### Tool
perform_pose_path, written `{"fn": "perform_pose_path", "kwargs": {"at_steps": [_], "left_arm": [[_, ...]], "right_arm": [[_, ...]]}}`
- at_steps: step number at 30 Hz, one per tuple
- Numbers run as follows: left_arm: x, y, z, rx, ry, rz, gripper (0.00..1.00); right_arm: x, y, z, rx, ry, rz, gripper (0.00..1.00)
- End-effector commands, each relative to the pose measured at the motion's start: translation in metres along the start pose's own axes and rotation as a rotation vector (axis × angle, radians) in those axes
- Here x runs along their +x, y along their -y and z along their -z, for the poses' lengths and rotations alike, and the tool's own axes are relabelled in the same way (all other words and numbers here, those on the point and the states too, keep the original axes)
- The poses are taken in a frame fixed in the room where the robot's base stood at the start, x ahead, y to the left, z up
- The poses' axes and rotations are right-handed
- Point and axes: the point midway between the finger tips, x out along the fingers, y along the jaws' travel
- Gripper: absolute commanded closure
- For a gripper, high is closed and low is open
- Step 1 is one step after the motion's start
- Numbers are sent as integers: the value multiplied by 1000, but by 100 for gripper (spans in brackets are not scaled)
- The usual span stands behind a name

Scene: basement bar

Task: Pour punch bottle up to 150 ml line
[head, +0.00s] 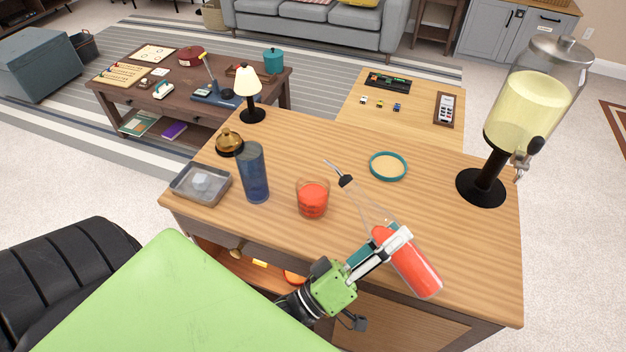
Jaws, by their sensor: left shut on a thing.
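The punch bottle (412,266) is clear, with red liquid in its lower part and a thin dark-and-metal pour spout. My left gripper (388,246) is shut around its middle. The bottle leans, its spout pointing up and left and its base toward the lower right. The spout tip shows just behind and above a short clear glass (312,198) in the picture; I see no stream. The glass stands upright on the wooden bar top (290,150) and holds red liquid. No 150 ml line can be read on it. My right gripper is not in view.
Left of the glass stand a tall blue tumbler (253,175), a tray of ice (201,184), a brass bell (230,143) and a lamp (250,90). A teal-rimmed coaster (388,166) lies behind. A drink dispenser (525,110) stands right. The bar's right side is mostly clear.

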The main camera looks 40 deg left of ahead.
Motion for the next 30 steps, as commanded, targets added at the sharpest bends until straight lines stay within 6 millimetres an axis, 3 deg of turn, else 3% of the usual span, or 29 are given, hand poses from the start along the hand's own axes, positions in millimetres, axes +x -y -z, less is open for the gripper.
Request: {"fn": "perform_pose_path", "kwargs": {"at_steps": [4, 15, 30], "left_arm": [[5, -10, 16, 77, 36, -6, 100], [6, -11, 48, 308, 154, -7, 100], [8, -12, 77, 642, 322, -6, 100]], "right_arm": [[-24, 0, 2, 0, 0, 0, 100], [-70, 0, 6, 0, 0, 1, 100], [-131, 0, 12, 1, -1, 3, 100]]}}
